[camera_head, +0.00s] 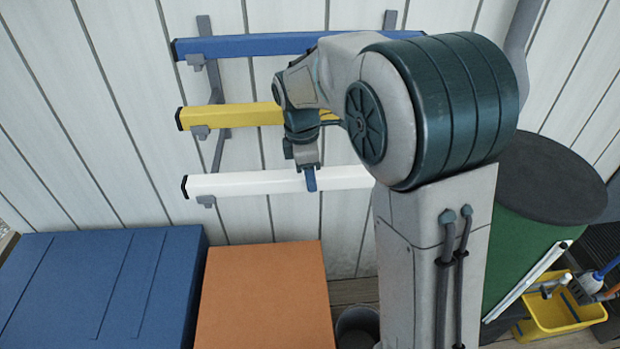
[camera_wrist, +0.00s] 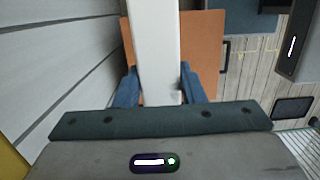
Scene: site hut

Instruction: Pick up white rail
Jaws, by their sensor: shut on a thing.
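The white rail (camera_head: 240,183) is a long white bar with a dark end cap, lying level on the lowest brackets of the wall rack. Its right part is hidden behind my arm. My gripper (camera_head: 310,182) is at the rail, reaching down from above, with a blue finger in front of it. In the wrist view the white rail (camera_wrist: 158,50) runs between the two blue fingers of my gripper (camera_wrist: 160,85), which are shut on it.
A yellow rail (camera_head: 230,115) and a blue rail (camera_head: 250,46) rest on brackets above. Below stand an orange box (camera_head: 262,290) and a blue chest (camera_head: 100,285). A dark bin (camera_head: 357,328) is beside the orange box. A green barrel (camera_head: 530,235) and yellow bucket (camera_head: 560,312) stand at right.

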